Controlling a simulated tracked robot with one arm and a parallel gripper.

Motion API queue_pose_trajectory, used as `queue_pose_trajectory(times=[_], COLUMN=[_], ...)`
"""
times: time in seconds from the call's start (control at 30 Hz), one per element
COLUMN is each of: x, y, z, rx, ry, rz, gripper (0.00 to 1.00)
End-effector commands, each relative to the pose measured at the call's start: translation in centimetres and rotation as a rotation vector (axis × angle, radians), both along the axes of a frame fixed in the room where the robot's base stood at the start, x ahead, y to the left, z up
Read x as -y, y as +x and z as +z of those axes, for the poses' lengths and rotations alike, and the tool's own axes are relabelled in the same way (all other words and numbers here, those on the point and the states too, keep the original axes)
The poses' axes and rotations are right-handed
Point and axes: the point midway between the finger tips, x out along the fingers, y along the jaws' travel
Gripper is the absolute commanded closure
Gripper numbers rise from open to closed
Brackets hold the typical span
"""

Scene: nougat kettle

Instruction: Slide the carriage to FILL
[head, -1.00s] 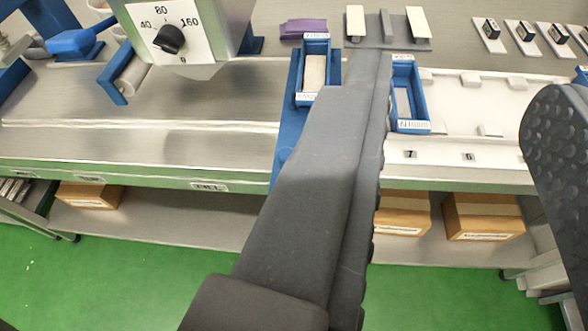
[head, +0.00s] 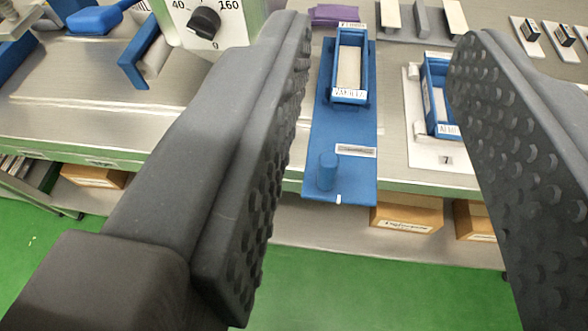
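The carriage (head: 312,180) is a blue plate running from the bench toward its front edge. A blue tray marked VANILLA (head: 349,65) sits on it, holding a pale bar. An upright blue knob (head: 327,172) stands at the carriage's near end, beside a small white label. My gripper (head: 382,40) is open, with one dark studded finger on each side of the carriage in the picture. The knob shows between the fingers, nearer the left one, and nothing is held. I cannot read a FILL mark; labels on the bench's front edge (head: 100,162) are too small.
A dial (head: 204,22) on a pale housing is at the upper left. A second blue tray (head: 437,95) stands on a white rack right of the carriage. Brown boxes (head: 407,214) sit on the shelf below. Bare metal bench lies left of the carriage.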

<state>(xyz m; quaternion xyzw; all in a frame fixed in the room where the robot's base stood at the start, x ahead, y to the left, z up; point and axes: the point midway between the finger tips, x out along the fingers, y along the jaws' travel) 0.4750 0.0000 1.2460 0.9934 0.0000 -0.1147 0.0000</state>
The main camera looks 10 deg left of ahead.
Motion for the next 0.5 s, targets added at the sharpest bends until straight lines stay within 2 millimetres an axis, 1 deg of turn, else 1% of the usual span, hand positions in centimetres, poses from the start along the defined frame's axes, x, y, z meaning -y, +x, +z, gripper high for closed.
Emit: queue_pose_trajectory(times=[0.23,0.27,0.33,0.43,0.5], x=[0.0,0.0,0.0,0.0,0.1], y=[0.0,0.0,0.1,1.1,2.4], z=[0.0,0.0,0.1,0.0,-0.5], rx=[0.0,0.0,-0.005,-0.039,-0.093], ry=[0.0,0.0,0.001,0.005,0.012], rz=[0.0,0.0,0.0,-0.003,-0.008], gripper=[0.64,0.55,0.55,0.55,0.55])
